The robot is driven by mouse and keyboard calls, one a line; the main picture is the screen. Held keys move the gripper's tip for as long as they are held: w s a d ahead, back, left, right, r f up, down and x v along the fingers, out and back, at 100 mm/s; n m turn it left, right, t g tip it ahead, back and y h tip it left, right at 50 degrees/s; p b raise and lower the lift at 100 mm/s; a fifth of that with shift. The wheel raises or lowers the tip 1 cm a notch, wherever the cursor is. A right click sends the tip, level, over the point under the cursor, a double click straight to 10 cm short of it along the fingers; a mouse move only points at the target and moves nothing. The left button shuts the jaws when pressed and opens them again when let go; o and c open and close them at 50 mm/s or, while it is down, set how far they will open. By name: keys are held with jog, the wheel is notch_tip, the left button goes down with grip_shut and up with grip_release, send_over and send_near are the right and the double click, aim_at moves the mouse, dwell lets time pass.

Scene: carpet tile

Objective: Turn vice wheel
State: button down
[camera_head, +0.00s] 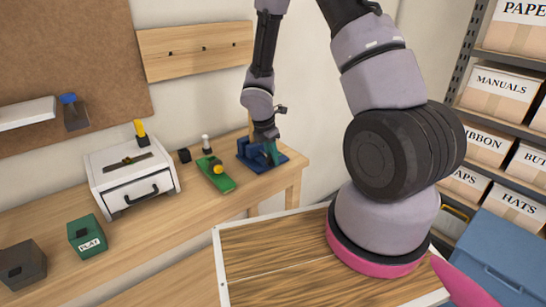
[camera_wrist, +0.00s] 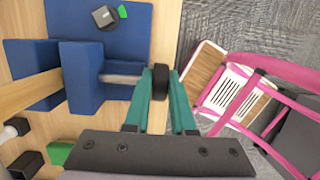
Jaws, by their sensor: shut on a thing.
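The blue vice (camera_head: 247,155) stands at the right end of the workbench, and it also shows in the wrist view (camera_wrist: 84,78). A grey screw rod (camera_wrist: 120,79) runs from its block to the black vice wheel (camera_wrist: 160,82). My gripper (camera_head: 271,153) is at the right side of the vice. In the wrist view its teal fingers (camera_wrist: 161,95) are shut on the black wheel, one on each side. A piece of wood (camera_wrist: 35,92) stands in the vice jaws. The wheel is hidden in the head view.
A green block with a yellow knob (camera_head: 215,173), a small black block (camera_head: 184,155) and a white drawer box (camera_head: 132,175) stand left of the vice. A green box marked PLAY (camera_head: 87,236) is further left. Shelves of boxes (camera_head: 500,85) stand at right.

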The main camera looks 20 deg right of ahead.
jog(key=t+h, duration=0.1)
jog(key=h, duration=0.2)
jog(key=a+t+h, duration=0.1)
jog(key=h, duration=0.2)
jog(key=shift+s+f+t, duration=0.1)
jog(key=shift+s+t, duration=0.05)
jog(key=shift+t, duration=0.15)
jog(key=h, duration=0.2)
jog(key=t+h, duration=0.1)
jog(key=h, duration=0.1)
jog(key=t+h, duration=0.1)
jog(key=h, duration=0.1)
jog(key=shift+s+a+f, duration=0.1)
jog(key=shift+a+f, duration=0.2)
jog(key=shift+t+h, duration=0.3)
jog(key=c, duration=0.8)
grip_release()
jog(key=shift+o, duration=0.2)
jog(key=v, duration=1)
jog(key=shift+s+a, duration=0.1)
jog(key=shift+a, duration=0.25)
